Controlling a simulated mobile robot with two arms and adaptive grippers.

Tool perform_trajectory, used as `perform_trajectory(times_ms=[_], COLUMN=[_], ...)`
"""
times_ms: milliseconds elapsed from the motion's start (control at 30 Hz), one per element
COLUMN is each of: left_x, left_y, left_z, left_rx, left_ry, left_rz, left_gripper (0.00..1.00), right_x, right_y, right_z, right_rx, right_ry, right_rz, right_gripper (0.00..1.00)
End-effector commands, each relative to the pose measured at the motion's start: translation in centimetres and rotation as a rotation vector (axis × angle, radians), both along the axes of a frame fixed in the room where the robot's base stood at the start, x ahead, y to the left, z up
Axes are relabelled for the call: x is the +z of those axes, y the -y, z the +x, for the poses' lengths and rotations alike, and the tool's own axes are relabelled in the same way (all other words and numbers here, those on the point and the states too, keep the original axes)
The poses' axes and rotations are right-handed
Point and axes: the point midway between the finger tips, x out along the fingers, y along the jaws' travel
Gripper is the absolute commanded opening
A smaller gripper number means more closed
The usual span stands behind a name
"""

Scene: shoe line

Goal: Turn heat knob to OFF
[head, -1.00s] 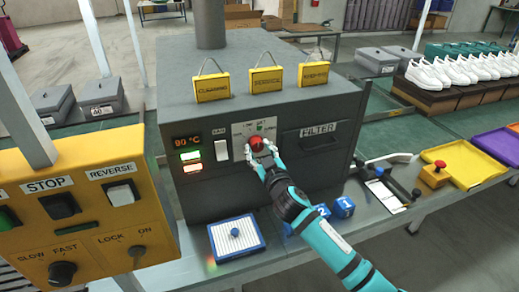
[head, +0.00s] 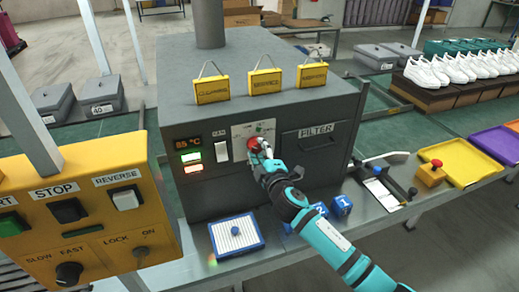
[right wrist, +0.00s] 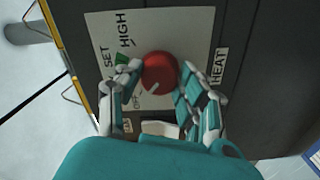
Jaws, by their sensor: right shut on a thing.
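The red heat knob (head: 254,144) sits on a white dial plate (head: 266,130) on the front of the grey oven. My right gripper (head: 261,152) is at the knob with its fingers closed on it. In the right wrist view the knob (right wrist: 159,70) lies between the fingers of the right gripper (right wrist: 160,95). The plate reads HIGH, SET and OFF, with HEAT beside it. A white mark on the knob's lower edge lies towards the OFF lettering, partly hidden by fingers. The display (head: 188,142) appears to read 85 °C. My left gripper is out of view.
A white rocker switch (head: 221,150) is just left of the knob, and the FILTER drawer (head: 315,138) is to its right. A yellow control box (head: 90,205) stands at front left.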

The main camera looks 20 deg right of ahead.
Motion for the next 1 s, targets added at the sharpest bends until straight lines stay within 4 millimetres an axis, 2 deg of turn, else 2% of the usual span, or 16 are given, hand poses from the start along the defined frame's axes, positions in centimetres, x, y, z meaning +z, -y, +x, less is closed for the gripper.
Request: perform_trajectory(times_ms=[400, 900, 933, 1000], left_x=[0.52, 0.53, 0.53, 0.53], left_y=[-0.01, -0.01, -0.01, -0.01], left_z=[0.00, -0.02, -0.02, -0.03], left_rx=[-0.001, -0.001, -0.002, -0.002], left_ry=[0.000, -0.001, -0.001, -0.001], left_rz=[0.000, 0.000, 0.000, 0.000], left_gripper=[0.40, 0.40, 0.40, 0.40], right_x=[0.09, 0.04, 0.04, 0.02], right_y=[-0.10, -0.10, -0.10, -0.10], right_z=[0.00, -0.01, -0.01, -0.01], right_rx=[0.002, 0.003, 0.002, 0.002], right_ry=[0.006, 0.007, 0.007, 0.007], right_rz=[-0.159, -0.175, -0.175, -0.175], right_gripper=[0.06, 0.06, 0.42, 0.51])
